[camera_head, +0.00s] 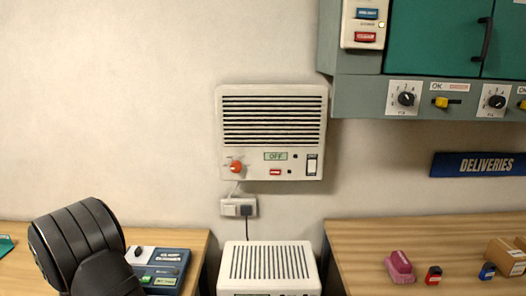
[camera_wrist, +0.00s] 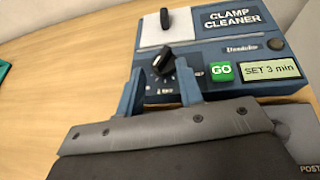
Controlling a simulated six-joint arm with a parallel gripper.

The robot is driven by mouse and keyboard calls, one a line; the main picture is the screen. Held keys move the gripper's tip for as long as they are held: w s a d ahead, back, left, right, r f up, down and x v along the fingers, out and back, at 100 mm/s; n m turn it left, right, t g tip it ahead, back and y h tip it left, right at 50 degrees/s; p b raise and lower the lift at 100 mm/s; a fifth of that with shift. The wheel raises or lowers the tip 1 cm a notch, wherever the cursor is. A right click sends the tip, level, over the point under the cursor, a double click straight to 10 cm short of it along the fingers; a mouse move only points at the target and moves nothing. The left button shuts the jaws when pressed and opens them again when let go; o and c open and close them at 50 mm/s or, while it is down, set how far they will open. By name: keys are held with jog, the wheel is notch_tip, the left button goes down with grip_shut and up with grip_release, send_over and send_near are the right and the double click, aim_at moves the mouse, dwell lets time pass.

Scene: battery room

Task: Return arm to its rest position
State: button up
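My gripper (camera_wrist: 160,91) shows in the wrist view with its two blue fingers apart and nothing held between them. The fingers are over the near edge of the blue clamp cleaner (camera_wrist: 222,46), by its black dial (camera_wrist: 162,60); whether they touch it I cannot tell. The cleaner's display reads "SET 3 min", beside a green GO button (camera_wrist: 221,72). In the head view, my black arm (camera_head: 80,245) is at the lower left, just left of the cleaner (camera_head: 172,259). The fingers are not visible there.
A wooden bench (camera_head: 196,243) carries the cleaner. A wall heater panel (camera_head: 273,134) reads OFF, above a white vented unit (camera_head: 268,262). A green cabinet (camera_head: 437,36) hangs upper right. The right bench (camera_head: 360,240) holds a pink item (camera_head: 399,267), small red and blue items and a cardboard box (camera_head: 506,254).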

jog(key=shift+v, duration=2.8)
jog(key=shift+o, duration=0.5)
